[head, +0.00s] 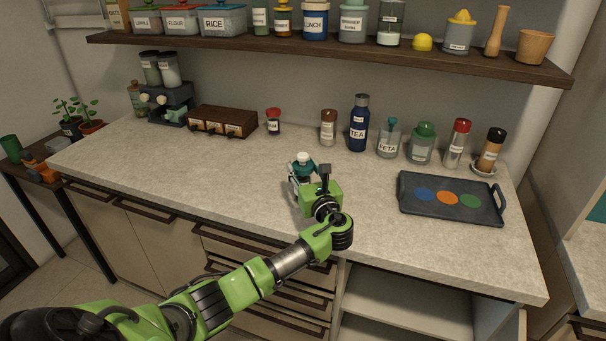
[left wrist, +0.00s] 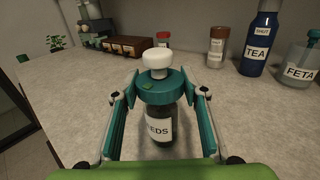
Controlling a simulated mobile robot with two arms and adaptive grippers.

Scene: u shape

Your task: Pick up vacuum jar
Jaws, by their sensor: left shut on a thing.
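The jar in my left gripper (head: 303,178) has a teal lid with a white knob, dark glass and a white label ending in "EDS". In the left wrist view this jar (left wrist: 158,95) stands upright between the fingers of my left gripper (left wrist: 160,108), which are shut on it from both sides. In the head view the jar is mostly hidden behind the gripper. It is over the front middle of the counter, and I cannot tell whether it touches the surface. I cannot confirm from its label that it is the vacuum jar. My right gripper is not in view.
On the counter (head: 230,180), a red-lidded jar (head: 273,121), brown-capped jar (head: 328,127), TEA bottle (head: 358,125), FETA jar (head: 388,139) and other containers stand along the back. A dark tray (head: 450,211) with coloured discs lies at right. The left front counter is clear. A loaded shelf (head: 330,54) hangs above.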

